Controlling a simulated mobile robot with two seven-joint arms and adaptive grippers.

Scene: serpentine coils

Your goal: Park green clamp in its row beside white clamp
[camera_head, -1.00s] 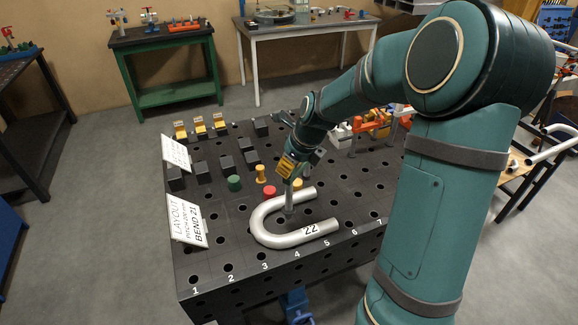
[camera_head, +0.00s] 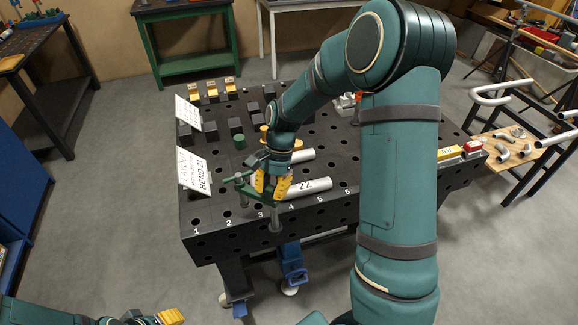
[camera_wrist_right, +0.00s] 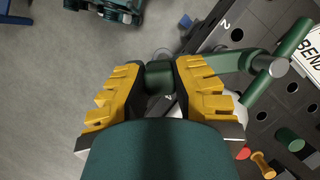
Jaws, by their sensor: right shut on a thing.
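My right gripper (camera_head: 272,184) is shut on the green clamp (camera_head: 243,188), above the front edge of the black perforated table. The wrist view shows the yellow fingers (camera_wrist_right: 160,88) closed around the clamp's green bar (camera_wrist_right: 159,76); its green arm (camera_wrist_right: 277,62) reaches right. A grey spindle (camera_head: 275,218) hangs down in front of the table edge. A white piece (camera_head: 345,102) sits at the back, partly behind my arm; I cannot tell if it is the white clamp. Of my left gripper, only a yellow finger (camera_head: 171,316) shows clearly at the bottom left.
The silver bent tube marked 22 (camera_head: 308,187) lies close behind and right of the held clamp. A layout sign (camera_head: 193,170) stands at the left edge. Black blocks (camera_head: 236,124) and a green peg (camera_head: 240,142) stand behind. The front left tabletop is clear.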

